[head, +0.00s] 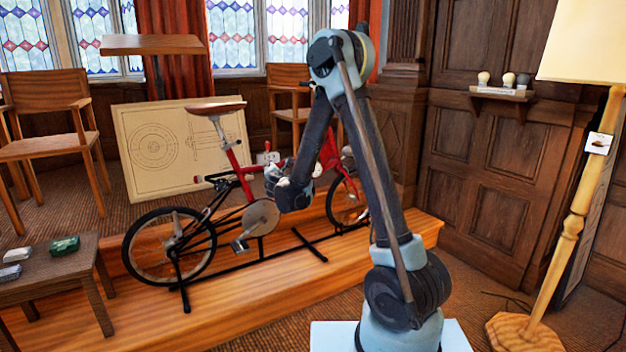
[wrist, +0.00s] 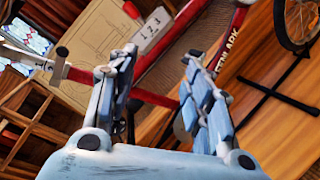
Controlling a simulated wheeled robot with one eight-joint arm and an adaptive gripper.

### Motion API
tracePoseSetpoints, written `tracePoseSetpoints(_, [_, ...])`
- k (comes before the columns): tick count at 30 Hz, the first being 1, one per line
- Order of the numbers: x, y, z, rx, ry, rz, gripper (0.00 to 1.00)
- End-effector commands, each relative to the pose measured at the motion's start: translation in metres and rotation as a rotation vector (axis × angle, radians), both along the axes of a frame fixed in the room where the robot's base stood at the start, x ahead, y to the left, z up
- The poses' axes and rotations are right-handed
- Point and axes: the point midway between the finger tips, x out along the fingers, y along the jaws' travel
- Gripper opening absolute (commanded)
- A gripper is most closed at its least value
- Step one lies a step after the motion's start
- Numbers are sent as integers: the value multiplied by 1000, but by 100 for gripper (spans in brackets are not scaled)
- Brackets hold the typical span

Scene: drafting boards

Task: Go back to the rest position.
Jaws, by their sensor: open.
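My gripper (wrist: 158,85) shows in the wrist view with its two fingers apart and nothing between them. In the head view my arm is folded, and my gripper (head: 272,180) hangs in front of the red bicycle (head: 234,156). The bicycle's red frame also shows in the wrist view (wrist: 236,35), behind the fingers. I cannot tell how much space lies between my gripper and the bicycle. Part of the bicycle is hidden behind my arm.
The bicycle stands on a wooden platform (head: 280,268). A drafting board (head: 160,165) leans behind it. A low table (head: 60,268) with small boxes is at left, near a chair (head: 45,130). A floor lamp (head: 570,200) stands at right. A small wall shelf (head: 500,94) is behind.

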Motion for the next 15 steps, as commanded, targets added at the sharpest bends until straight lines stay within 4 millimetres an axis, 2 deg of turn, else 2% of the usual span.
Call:
tracePoseSetpoints(1, [-1,-20,8,35,24,-37,46])
tracePoseSetpoints(3, [-4,-45,17,91,59,-91,46])
tracePoseSetpoints(8, [-15,-100,33,218,136,-211,46])
tracePoseSetpoints(15, [-47,-177,47,409,246,-395,46])
